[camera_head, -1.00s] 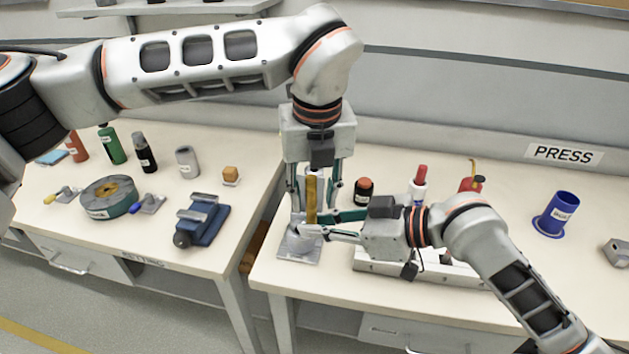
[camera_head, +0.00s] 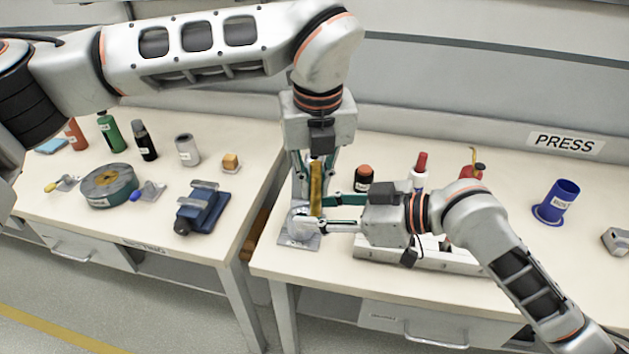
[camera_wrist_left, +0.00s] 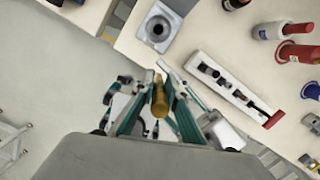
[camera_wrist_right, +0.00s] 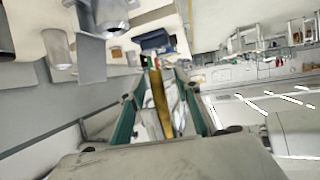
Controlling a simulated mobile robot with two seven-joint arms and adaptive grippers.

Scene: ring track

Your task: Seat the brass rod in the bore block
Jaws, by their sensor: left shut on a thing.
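The brass rod (camera_head: 316,188) stands nearly upright in my left gripper (camera_head: 316,185), which points down and is shut on it. In the left wrist view the rod (camera_wrist_left: 160,100) shows end-on between the fingers. The bore block (camera_head: 298,240) is a grey square plate with a round raised bore, at the near left corner of the right table. In the left wrist view the block (camera_wrist_left: 158,28) lies ahead of the rod, apart from it in the picture. My right gripper (camera_head: 318,212) comes in from the right, open, its fingers apart with the rod (camera_wrist_right: 160,105) showing between them.
A long pale tray (camera_head: 445,262) lies right of the block, under my right arm. A dark jar (camera_head: 364,180), a red-capped bottle (camera_head: 420,172) and a blue cup (camera_head: 558,203) stand behind and right. A gap separates the left table, with its blue vise (camera_head: 203,210).

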